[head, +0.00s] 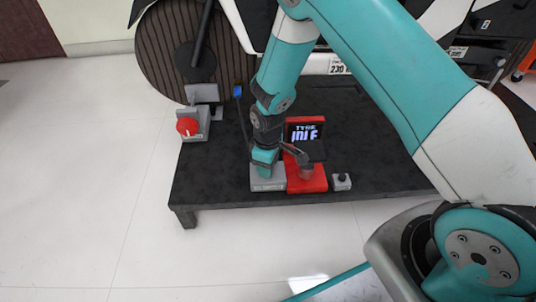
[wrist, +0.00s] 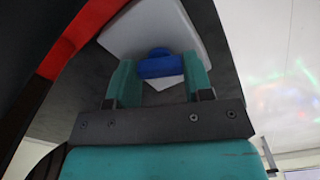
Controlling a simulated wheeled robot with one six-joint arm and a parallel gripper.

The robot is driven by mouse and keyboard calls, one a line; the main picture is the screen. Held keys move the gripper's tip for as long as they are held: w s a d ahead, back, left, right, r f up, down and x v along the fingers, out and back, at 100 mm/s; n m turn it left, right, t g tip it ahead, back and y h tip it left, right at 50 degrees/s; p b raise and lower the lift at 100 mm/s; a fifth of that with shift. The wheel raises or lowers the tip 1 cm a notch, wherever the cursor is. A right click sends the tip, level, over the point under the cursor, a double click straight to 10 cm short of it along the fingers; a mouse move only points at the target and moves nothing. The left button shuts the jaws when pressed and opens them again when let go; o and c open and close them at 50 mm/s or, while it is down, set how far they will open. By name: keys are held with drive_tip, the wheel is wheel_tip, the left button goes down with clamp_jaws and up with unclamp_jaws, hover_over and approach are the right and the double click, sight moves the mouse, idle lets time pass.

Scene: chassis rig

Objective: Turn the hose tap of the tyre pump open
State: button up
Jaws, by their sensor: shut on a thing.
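The tyre pump (head: 306,183) is a red unit with a dark upright panel reading "TYRE" in white letters, on the dark platform in the head view. A grey block (head: 268,184) stands directly left of it. My gripper (head: 265,160) points down over this block, and its fingertips are hard to make out there. In the wrist view my gripper (wrist: 159,64) has its two teal fingers on either side of a blue tap handle (wrist: 160,67), shut on it. The handle sits on a pale grey body (wrist: 150,25). My gripper hides the tap in the head view.
A grey box with a red knob (head: 187,126) sits at the platform's left edge. A small grey box with a black knob (head: 341,182) is right of the pump. A thin stalk with a blue top (head: 238,90) rises behind my gripper. A large dark wheel (head: 175,50) stands behind.

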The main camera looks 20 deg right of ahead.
drive_tip(key=m+p, duration=0.6)
drive_tip(key=shift+r, duration=0.25)
drive_tip(key=m+p, duration=0.2)
drive_tip(key=m, duration=0.2)
drive_tip(key=shift+w+f+m+p, duration=0.1)
drive_tip(key=shift+f+m+p, duration=0.05)
drive_tip(key=shift+m+p, duration=1.05)
drive_tip(key=shift+d+m, duration=0.1)
drive_tip(key=shift+m, duration=0.3)
drive_tip(key=o, duration=0.9)
wheel_tip(320, 180, up, 17)
drive_tip(key=p, duration=0.6)
